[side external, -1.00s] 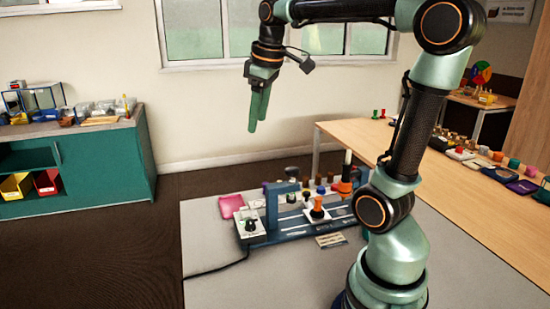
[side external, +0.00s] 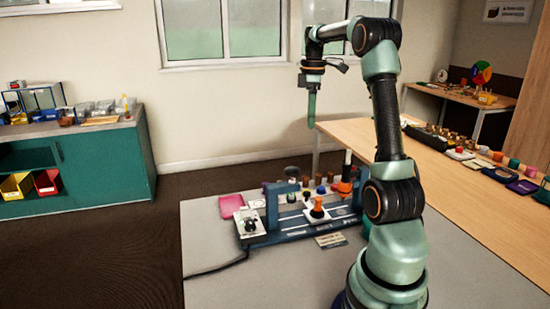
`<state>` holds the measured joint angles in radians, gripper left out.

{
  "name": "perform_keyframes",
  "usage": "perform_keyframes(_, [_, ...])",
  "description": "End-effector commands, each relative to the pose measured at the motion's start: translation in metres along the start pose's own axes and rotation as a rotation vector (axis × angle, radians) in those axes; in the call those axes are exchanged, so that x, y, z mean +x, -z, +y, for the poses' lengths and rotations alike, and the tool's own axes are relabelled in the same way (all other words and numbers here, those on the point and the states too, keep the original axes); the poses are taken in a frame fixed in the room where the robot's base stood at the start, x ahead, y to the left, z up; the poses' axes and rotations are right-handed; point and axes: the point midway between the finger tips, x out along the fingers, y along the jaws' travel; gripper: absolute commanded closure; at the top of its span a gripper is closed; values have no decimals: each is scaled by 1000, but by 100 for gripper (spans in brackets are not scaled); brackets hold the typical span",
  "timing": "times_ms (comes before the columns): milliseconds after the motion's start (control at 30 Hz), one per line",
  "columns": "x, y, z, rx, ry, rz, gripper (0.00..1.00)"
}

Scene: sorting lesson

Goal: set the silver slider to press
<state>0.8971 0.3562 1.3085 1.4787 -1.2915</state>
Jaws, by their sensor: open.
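A blue bench fixture (side external: 290,236) stands on the grey table, with pale rails running between its end frames. A pale square plate (side external: 309,217) with an orange knob (side external: 318,203) sits on the rails near the middle. I cannot tell which part is the silver slider, and no "press" label is readable at this size. My gripper (side external: 311,122) is high above the fixture, pointing down, apart from everything. Its green fingers overlap in this view; it is open and holds nothing.
A pale box with a dark knob (side external: 250,223) is at the fixture's left end, with a cable trailing left. An orange-red piece (side external: 345,187) and several coloured knobs stand behind. A pink cloth (side external: 232,205) lies left. The front of the grey table (side external: 270,283) is clear.

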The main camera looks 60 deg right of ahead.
Motion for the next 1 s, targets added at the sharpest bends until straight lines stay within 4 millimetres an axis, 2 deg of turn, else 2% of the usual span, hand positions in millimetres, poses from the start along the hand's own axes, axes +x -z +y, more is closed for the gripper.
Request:
perform_keyframes(467, [110, 0, -1, 2, 4, -1, 40])
perform_keyframes(767, [142, 0, -1, 2, 2, 0, 40])
perform_keyframes(1000, [189, 0, -1, 2, 3, -1, 40])
